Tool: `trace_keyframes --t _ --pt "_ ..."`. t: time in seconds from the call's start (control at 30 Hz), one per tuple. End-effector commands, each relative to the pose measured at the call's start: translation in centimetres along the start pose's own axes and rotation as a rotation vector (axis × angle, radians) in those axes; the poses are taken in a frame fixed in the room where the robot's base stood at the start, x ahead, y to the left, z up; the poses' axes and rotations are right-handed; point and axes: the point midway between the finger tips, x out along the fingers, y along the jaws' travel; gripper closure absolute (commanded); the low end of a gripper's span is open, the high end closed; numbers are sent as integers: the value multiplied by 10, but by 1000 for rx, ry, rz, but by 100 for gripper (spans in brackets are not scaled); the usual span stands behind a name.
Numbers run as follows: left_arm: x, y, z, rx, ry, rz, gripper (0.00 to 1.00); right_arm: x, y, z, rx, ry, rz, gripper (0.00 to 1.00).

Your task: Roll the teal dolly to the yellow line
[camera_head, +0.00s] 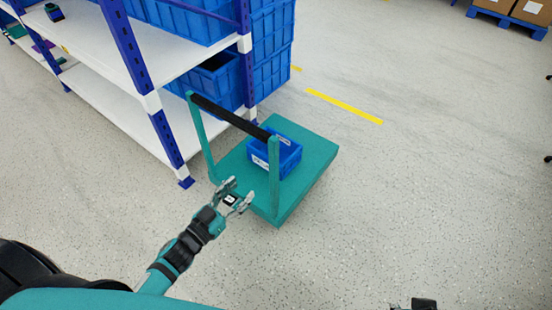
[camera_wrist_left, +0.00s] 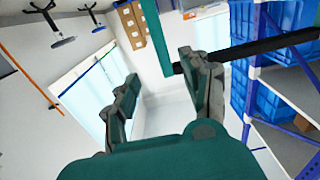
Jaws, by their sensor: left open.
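The teal dolly (camera_head: 312,165) stands on the floor in the head view, with two teal uprights and a black handle bar (camera_head: 230,116) at its near left end. A blue bin (camera_head: 286,150) sits on its deck. The yellow line (camera_head: 343,106) lies on the floor beyond the dolly. My left gripper (camera_head: 240,194) is open and empty, in front of the handle frame and below the bar in the picture. In the left wrist view the open fingers (camera_wrist_left: 158,68) show, with the bar (camera_wrist_left: 260,47) and a teal upright (camera_wrist_left: 155,35) beyond them. At the bottom edge, a dark fragment (camera_head: 414,303) may be my right gripper.
A blue-and-white shelf rack (camera_head: 118,80) with blue crates (camera_head: 272,50) stands close along the dolly's left side. Open floor (camera_head: 430,170) lies to the right and ahead. Cardboard boxes on a blue pallet (camera_head: 510,18) stand at the far right.

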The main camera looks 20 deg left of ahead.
Motion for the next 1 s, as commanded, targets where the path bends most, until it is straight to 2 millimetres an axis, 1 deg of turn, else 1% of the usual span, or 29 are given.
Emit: trace_keyframes --t 0.03,0.33,0.47,0.6,0.7,0.8,1.0 --pt "10 0 0 2 4 1 53 2 0 1 0 0 0 100" --pt "76 0 0 1 3 -1 53 13 0 4 0 1 0 100" --pt "104 -1 1 1 3 -2 53 17 -3 -16 -3 92 -4 100" --pt "130 -1 1 0 1 -2 53 18 -6 -44 -7 216 -10 100" --pt "143 0 2 1 -1 -1 53 17 -8 -58 -9 283 -14 100" --pt "152 0 2 -1 -1 -1 53 15 -9 -68 -10 330 -16 100" --pt "158 0 1 0 -2 -2 53 14 -10 -75 -11 363 -18 100"
